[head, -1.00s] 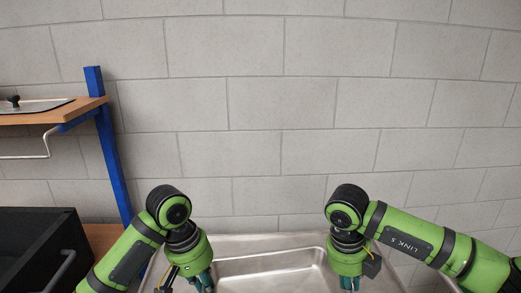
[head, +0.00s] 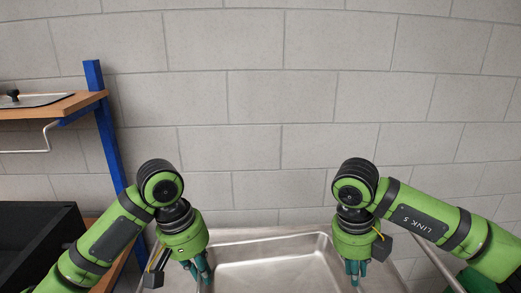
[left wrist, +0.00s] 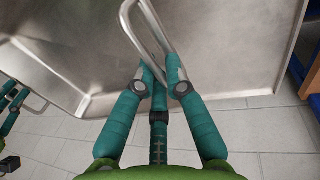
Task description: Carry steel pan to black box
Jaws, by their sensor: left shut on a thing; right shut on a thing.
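The steel pan (head: 275,275) is a shallow silver rectangular tray at the bottom centre of the head view, its lower part cut off. My left gripper (head: 203,280) is at its left end and my right gripper (head: 355,272) at its right end. In the left wrist view my left gripper (left wrist: 160,82) is shut on the pan's wire loop handle (left wrist: 150,35). My right gripper is shut on the other end's handle, partly seen at that view's left edge. The pan is held above the tiled floor. The black box (head: 62,240) stands at the lower left, partly cut off.
A wooden shelf (head: 50,108) on a blue post (head: 108,140) stands at the left, with a flat metal lid (head: 30,101) on it. A grey block wall (head: 270,110) closes off the back. A green thing at the lower right edge is unclear.

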